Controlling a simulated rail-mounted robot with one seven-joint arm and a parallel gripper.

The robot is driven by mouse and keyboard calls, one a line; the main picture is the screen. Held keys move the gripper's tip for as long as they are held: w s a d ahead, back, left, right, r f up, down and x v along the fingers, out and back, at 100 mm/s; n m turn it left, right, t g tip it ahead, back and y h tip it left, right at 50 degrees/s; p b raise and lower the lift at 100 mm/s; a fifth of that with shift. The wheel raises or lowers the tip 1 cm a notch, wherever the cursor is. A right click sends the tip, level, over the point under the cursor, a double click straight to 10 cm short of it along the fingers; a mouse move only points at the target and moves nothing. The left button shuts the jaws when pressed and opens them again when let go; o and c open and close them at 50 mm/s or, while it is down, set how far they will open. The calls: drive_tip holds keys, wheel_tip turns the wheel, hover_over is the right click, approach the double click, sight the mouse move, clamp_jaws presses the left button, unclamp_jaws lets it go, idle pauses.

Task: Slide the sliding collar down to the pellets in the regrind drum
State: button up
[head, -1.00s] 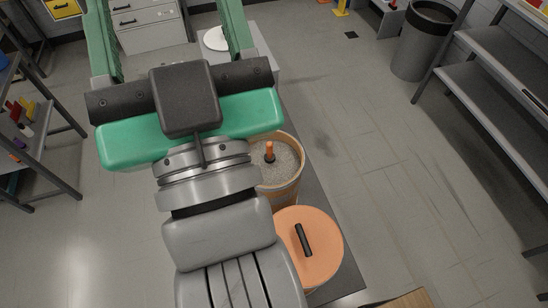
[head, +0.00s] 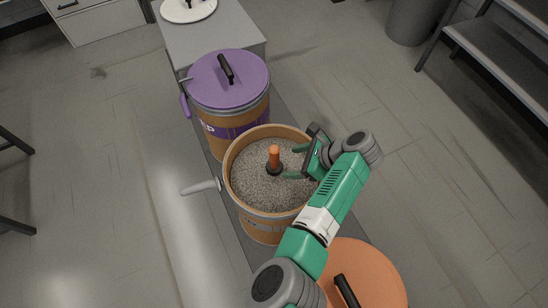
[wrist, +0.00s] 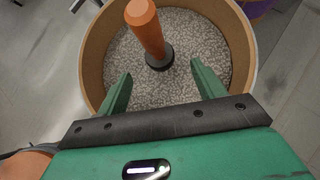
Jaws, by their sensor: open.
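The regrind drum (head: 240,215) is tan and open, filled with grey pellets (head: 250,188). An orange upright grip (head: 274,156) stands in the pellets near the middle, with a dark ring (head: 274,170) around its foot. I cannot tell for sure which of these is the sliding collar. In the wrist view the orange grip (wrist: 146,28) leans in the picture and the dark ring (wrist: 160,58) sits low at the pellets. My gripper (head: 294,168) reaches in from the right, open and empty. In the wrist view its fingers (wrist: 161,70) point toward the ring, one on each side, short of it.
A purple-lidded drum (head: 230,80) stands behind the regrind drum. An orange-lidded drum (head: 375,275) stands in front at the right, partly under my arm. A grey handle (head: 200,187) juts out left of the regrind drum. A grey cabinet (head: 215,35) stands at the back.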

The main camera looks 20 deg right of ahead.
sight(278, 166)
drive_tip(key=b+x, duration=0.2)
drive_tip(key=x, duration=0.5)
drive_tip(key=shift+a+f+b, duration=0.2)
drive_tip(key=shift+b, duration=0.1)
